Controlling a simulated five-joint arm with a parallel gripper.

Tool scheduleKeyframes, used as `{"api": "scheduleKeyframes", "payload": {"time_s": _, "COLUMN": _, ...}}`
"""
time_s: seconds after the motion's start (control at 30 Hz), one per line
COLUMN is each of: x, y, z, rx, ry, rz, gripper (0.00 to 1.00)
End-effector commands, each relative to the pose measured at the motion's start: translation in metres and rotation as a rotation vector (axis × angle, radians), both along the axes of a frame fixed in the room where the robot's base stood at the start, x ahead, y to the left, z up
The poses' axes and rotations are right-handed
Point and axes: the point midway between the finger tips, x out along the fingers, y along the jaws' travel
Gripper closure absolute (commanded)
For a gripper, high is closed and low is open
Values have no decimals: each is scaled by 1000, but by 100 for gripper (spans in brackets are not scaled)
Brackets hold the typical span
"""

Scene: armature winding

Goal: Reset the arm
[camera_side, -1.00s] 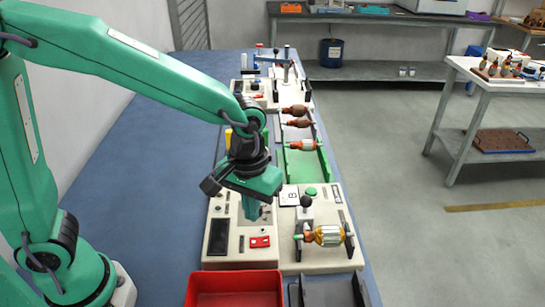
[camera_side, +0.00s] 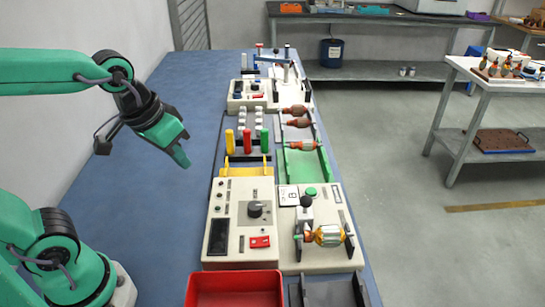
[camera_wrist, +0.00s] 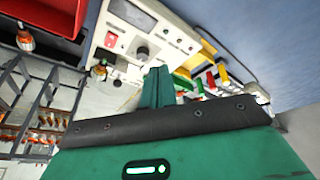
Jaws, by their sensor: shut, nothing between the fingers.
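My gripper (camera_side: 180,150) is green and shut with nothing in it. It hangs in the air above the blue table, left of the work fixtures and tilted down to the right. In the wrist view its closed fingers (camera_wrist: 157,88) reach up in front of the white control box. The control box (camera_side: 232,190) has a black knob (camera_side: 259,209), a dark display and a red switch (camera_side: 260,242), and my gripper is clear of it. An armature with copper windings (camera_side: 327,235) sits in the holder on the station to the right of the box.
A red bin (camera_side: 235,290) stands at the near end. Yellow, red and green cylinders (camera_side: 247,141) stand behind the box. The left part of the blue table (camera_side: 150,230) is free.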

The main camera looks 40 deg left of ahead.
Motion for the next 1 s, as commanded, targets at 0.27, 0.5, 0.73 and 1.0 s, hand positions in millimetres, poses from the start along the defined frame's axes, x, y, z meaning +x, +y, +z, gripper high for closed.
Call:
{"api": "scheduleKeyframes", "payload": {"time_s": 0.27, "x": -25, "y": 25, "z": 9, "rx": 52, "ry": -103, "rz": -35, "gripper": 100}}
{"api": "scheduleKeyframes", "payload": {"time_s": 0.5, "x": -32, "y": 30, "z": 10, "rx": 69, "ry": -125, "rz": -49, "gripper": 100}}
{"api": "scheduleKeyframes", "payload": {"time_s": 0.73, "x": -31, "y": 30, "z": 10, "rx": 70, "ry": -125, "rz": -50, "gripper": 100}}
{"api": "scheduleKeyframes", "payload": {"time_s": 1.0, "x": -31, "y": 30, "z": 10, "rx": 70, "ry": -125, "rz": -50, "gripper": 100}}
